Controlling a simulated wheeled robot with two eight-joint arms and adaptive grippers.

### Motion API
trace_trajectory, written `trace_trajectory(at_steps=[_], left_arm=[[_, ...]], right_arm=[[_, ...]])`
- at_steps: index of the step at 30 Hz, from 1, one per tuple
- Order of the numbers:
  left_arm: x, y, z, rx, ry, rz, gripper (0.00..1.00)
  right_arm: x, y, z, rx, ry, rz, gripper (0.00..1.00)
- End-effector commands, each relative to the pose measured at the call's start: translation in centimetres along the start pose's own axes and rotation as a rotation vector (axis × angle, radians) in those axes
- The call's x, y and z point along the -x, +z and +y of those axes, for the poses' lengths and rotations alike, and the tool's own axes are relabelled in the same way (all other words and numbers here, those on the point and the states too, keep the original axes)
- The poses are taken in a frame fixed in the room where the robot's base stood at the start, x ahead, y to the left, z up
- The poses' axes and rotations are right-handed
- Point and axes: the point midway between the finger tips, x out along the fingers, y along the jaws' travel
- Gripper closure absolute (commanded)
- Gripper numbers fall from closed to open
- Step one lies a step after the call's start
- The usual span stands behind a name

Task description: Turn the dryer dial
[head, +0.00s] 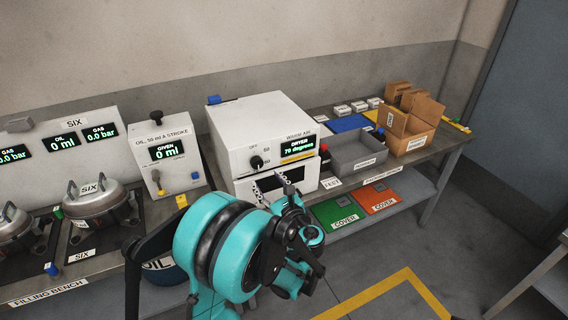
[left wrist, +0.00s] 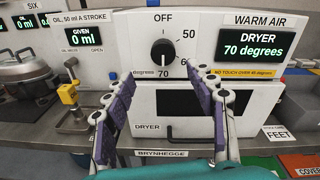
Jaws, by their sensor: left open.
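The dryer (head: 262,125) is a white box on the bench with a black dial (head: 256,162) on its front. In the left wrist view the dial (left wrist: 162,53) sits among the marks OFF, 50, 60 and 70. The dryer display (left wrist: 248,45) reads 70 degrees. My left gripper (head: 291,188) is in front of the dryer's lower front. In the left wrist view its two purple-padded fingers (left wrist: 158,82) stand apart with nothing between them, just below the dial and not touching it. My right gripper is not in view.
The oil unit (head: 165,155) stands left of the dryer, with lidded pots (head: 97,200) further left. A grey tray (head: 355,153) and a cardboard box (head: 408,135) are to the right. Green (head: 338,212) and orange (head: 378,197) covers lie on the lower shelf.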

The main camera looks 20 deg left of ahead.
Motion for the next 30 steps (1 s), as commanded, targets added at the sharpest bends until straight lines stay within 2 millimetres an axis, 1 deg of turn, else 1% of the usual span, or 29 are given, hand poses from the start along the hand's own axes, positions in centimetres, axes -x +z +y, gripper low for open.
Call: trace_trajectory(at_steps=[5,12,15,18,22,28,29,30], left_arm=[[-1.0,0.1,-0.2,-0.052,-0.003,-0.03,0.44],[-5.0,0.1,-0.2,-0.049,-0.002,-0.028,0.44],[-6.4,0.2,-0.2,-0.048,-0.002,-0.028,0.44],[-7.3,0.2,-0.3,-0.047,-0.004,-0.027,0.44],[-7.9,0.3,-0.3,-0.047,-0.005,-0.027,0.44],[-7.9,0.3,-0.3,-0.046,-0.005,-0.027,0.44],[-7.9,0.3,-0.3,-0.046,-0.005,-0.027,0.46],[-7.9,0.3,-0.3,-0.046,-0.005,-0.026,0.57]], right_arm=[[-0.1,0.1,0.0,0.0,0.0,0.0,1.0],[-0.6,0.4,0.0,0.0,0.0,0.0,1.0],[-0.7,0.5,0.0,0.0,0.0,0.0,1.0],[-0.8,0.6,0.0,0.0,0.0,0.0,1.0],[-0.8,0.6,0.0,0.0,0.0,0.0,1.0],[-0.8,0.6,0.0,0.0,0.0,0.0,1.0],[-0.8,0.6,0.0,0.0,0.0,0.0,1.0],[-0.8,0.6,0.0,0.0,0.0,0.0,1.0]])
